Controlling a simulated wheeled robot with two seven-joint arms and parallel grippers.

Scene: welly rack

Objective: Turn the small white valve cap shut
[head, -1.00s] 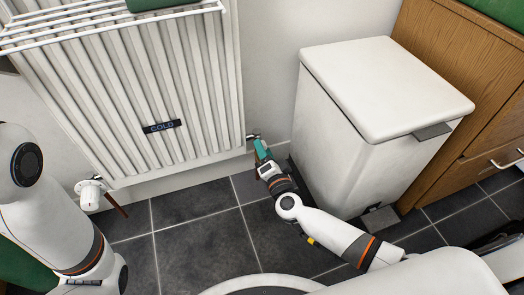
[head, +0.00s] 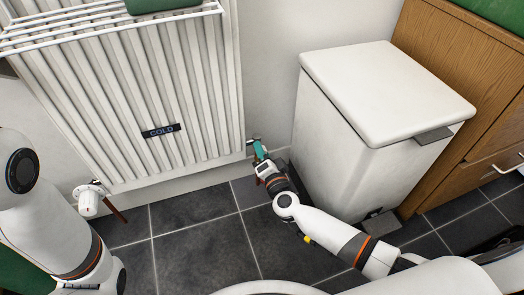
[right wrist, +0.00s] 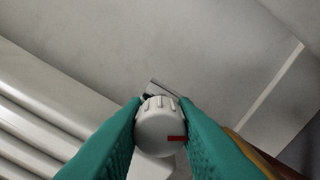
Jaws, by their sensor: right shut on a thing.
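The small white valve cap (right wrist: 158,122) is ribbed around its side and has a red mark on its face. It sits at the radiator's lower right corner. My right gripper (head: 259,149) is shut on it, with one teal finger on each side in the right wrist view (right wrist: 160,120). In the head view the fingers hide the cap. My left arm shows at the left edge, but its gripper is out of view.
The white radiator (head: 150,95) carries a COLD label (head: 161,130). A larger white valve (head: 88,200) is at its lower left. A white pedal bin (head: 340,150) stands close to my right arm. Dark floor tiles (head: 195,240) are clear in front.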

